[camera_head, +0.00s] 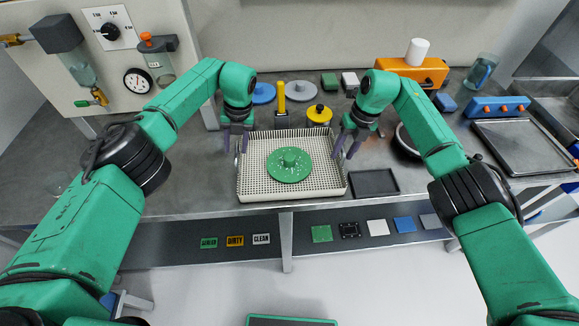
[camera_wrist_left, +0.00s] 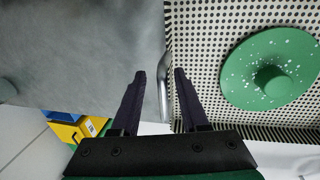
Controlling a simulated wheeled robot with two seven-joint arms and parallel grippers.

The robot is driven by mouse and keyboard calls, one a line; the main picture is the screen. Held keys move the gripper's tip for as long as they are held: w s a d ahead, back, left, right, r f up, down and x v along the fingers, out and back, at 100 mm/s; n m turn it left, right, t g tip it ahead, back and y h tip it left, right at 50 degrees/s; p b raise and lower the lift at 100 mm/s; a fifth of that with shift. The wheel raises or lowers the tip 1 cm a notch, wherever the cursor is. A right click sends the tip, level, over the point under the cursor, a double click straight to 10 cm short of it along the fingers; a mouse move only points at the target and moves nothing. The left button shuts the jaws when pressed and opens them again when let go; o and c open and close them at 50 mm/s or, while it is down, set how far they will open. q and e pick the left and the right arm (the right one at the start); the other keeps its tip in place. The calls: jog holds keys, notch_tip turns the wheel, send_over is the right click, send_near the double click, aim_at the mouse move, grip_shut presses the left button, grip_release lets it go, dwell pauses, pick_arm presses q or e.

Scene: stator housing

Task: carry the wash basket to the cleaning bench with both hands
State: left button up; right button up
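The wash basket (camera_head: 322,184) is a white perforated tray on the grey bench. A green round part (camera_head: 290,165) with a raised hub lies inside it, and it shows speckled in the left wrist view (camera_wrist_left: 270,70). My left gripper (camera_head: 236,143) is open at the basket's left side. In the left wrist view a metal handle (camera_wrist_left: 166,85) on the basket's edge lies between the fingers of my left gripper (camera_wrist_left: 160,73), with a gap to the left finger. My right gripper (camera_head: 347,146) is open at the basket's right side; whether its fingers straddle a handle is unclear.
A black tray (camera_head: 375,183) lies close to the basket's right. Behind stand a yellow-black round part (camera_head: 319,113), a yellow post (camera_head: 280,98) and discs. An orange box (camera_head: 412,72) is at the back right. A metal tray (camera_head: 518,146) lies far right.

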jog(key=shift+a, duration=0.1)
jog(key=shift+r, duration=0.2)
pick_arm(q)
notch_tip(320, 180, up, 12)
jog(key=d, duration=0.2)
jog(key=shift+w+d+f, duration=0.15)
jog(key=shift+w+d, duration=0.05)
pick_arm(e)
notch_tip(320, 180, up, 12)
jog(key=d, duration=0.2)
jog(key=shift+w+d+f, duration=0.15)
jog(key=shift+f, duration=0.1)
jog(key=shift+r, duration=0.1)
pick_arm(q)
jog(key=a+r+p, duration=0.5)
jog(key=shift+w+p, duration=0.3)
jog(key=shift+w, duration=0.05)
pick_arm(e)
notch_tip(320, 180, up, 5)
jog(key=shift+r, duration=0.2)
